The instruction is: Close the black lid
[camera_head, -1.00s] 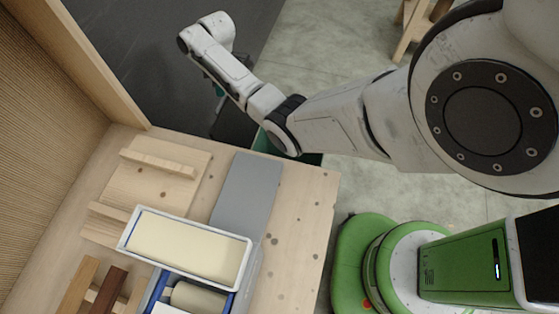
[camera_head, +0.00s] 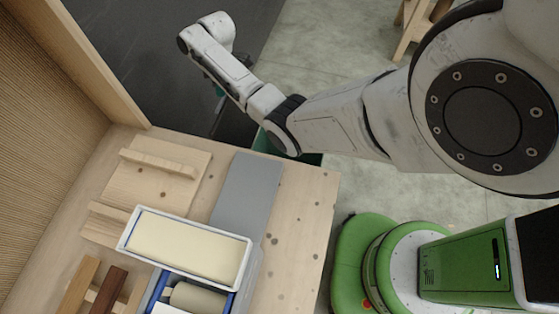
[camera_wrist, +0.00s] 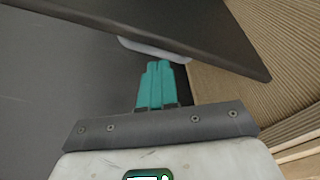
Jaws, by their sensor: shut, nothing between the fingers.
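A dark, flat slab (camera_wrist: 200,28) with a visible edge crosses the top of the wrist view, and I take it to be the black lid. Its hinge and what it covers are not visible. My gripper (camera_wrist: 158,70) has teal fingers together with nothing between them. The fingertips are just below the slab's near edge, by a pale curved piece (camera_wrist: 152,48); I cannot tell whether they touch. In the head view a dark surface (camera_head: 140,60) fills the upper left, and my gripper is mostly hidden behind my wrist there.
A wooden table (camera_head: 290,230) holds a white tray (camera_head: 246,262) with a cream block, a grey panel (camera_head: 247,190) and wooden pieces. A green container (camera_head: 264,142) shows partly behind my arm. A ribbed tan panel (camera_head: 45,110) stands left. Pale floor (camera_head: 330,40) is open behind.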

